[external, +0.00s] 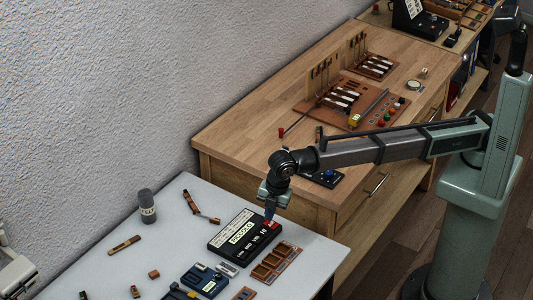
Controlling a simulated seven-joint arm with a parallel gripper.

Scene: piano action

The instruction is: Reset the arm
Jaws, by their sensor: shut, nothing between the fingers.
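My arm reaches left from its base at the right of the external view, over the corner of the wooden cabinet. My gripper (270,209) points down at the end of the arm. It is shut and empty, at the right end of a black device with a lit display (243,235) on the pale table. The fingertips are at or just above a red part (271,225) on that device. I cannot tell whether they touch it.
The pale table (110,225) also holds a grey cylinder (147,206), a brown compartment tray (273,262), blue devices (205,280) and small wooden parts. The higher wooden cabinet (240,140) carries piano action parts on a brown board (350,105). The table's left middle is mostly clear.

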